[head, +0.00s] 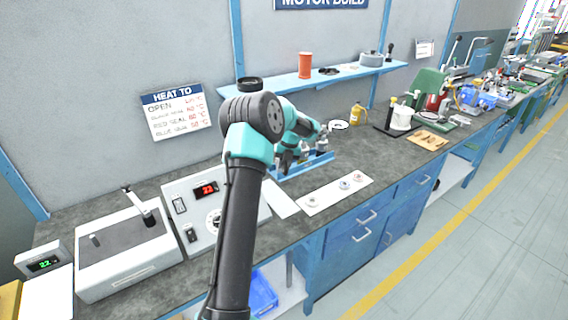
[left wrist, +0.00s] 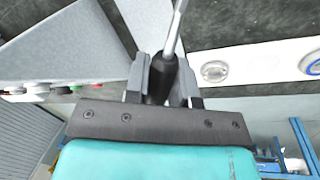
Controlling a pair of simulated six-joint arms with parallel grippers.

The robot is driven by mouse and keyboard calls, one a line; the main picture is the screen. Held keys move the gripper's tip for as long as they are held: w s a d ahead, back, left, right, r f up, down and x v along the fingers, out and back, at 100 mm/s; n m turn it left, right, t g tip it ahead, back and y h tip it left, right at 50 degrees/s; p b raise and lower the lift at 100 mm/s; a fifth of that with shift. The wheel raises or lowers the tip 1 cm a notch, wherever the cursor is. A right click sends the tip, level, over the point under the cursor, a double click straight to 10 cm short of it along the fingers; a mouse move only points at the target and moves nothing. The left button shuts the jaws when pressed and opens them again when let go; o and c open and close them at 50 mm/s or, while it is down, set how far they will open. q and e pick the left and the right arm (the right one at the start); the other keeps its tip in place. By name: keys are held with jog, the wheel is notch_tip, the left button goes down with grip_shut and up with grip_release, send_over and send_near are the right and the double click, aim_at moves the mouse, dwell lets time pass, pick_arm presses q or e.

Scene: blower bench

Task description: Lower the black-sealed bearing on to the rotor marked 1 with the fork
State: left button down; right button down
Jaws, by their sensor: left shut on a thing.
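My left gripper (left wrist: 160,85) is shut on the black handle of a tool, taken to be the fork (left wrist: 176,30). Its metal shaft runs out of the top of the left wrist view, so its far end is hidden. In the head view this gripper (head: 287,165) is over the bench by a blue rack, partly hidden by my arm. A grey ring-shaped bearing (head: 312,201) lies at the near end of a white strip; it also shows in the left wrist view (left wrist: 214,71). Its seal colour is too small to tell. No rotor marked 1 can be made out. My right gripper is not in view.
The white strip (head: 330,196) also holds a blue-ringed bearing (head: 345,185) and a reddish one (head: 358,177). The blue rack (head: 318,161) stands behind it. A heater box (head: 197,205) with a red display is left of my arm. A shelf (head: 345,76) runs above.

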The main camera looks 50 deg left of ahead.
aim_at(285, 165)
pick_arm(q)
jog(key=shift+s+d, duration=0.45)
jog(key=shift+d, duration=0.2)
jog(key=shift+s+d, duration=0.45)
jog(key=shift+d, duration=0.15)
jog(key=shift+r, duration=0.1)
jog(key=shift+s+d+r, duration=0.2)
jog(key=shift+d+r, duration=0.1)
jog(key=shift+r, duration=0.5)
jog(key=shift+s+d+r, duration=0.15)
jog(key=shift+d+r, duration=0.1)
jog(key=shift+r, duration=0.6)
jog(key=shift+s+d+r, duration=0.2)
jog(key=shift+d+r, duration=0.1)
jog(key=shift+r, duration=0.5)
